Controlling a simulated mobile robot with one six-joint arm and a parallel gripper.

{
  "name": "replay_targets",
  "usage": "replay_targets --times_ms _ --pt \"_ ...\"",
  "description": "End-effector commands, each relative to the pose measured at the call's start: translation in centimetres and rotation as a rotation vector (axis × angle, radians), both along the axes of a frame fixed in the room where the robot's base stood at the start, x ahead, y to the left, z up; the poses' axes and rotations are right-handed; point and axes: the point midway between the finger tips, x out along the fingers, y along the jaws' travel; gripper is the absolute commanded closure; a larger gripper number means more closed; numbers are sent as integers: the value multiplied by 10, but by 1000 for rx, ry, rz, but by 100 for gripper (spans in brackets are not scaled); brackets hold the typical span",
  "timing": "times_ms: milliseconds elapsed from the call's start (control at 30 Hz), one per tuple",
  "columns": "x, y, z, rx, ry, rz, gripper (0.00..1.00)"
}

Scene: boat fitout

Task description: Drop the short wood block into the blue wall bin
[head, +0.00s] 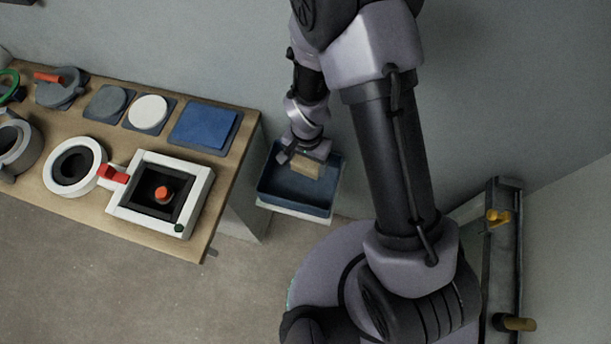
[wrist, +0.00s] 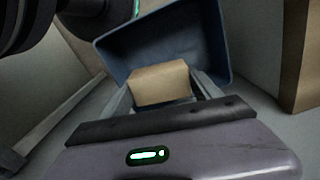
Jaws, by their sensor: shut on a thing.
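The short wood block (wrist: 160,84) is light tan and sits between the two fingers of my gripper (wrist: 163,98) in the wrist view. My gripper is shut on it. The blue wall bin (wrist: 221,48) lies behind and below the block in that view. In the head view the block (head: 306,167) shows over the opening of the blue bin (head: 293,207), near its back side. My gripper (head: 302,158) is above the bin there. I cannot tell exactly how high the block is above the bin floor.
A wooden bench (head: 226,172) stands left of the bin. It carries a blue square plate (head: 206,125), a white square frame with a red knob (head: 162,193) and several round fittings. A rail with yellow handles (head: 497,217) is at the right. Grey floor (head: 90,270) is open in front of the bench.

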Motion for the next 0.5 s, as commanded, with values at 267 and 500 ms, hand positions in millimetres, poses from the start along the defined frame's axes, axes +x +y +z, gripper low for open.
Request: replay_targets --times_ms 267,500 --pt "0 -1 -45 0 1 0 70" --pt "0 -1 -44 0 0 0 70"
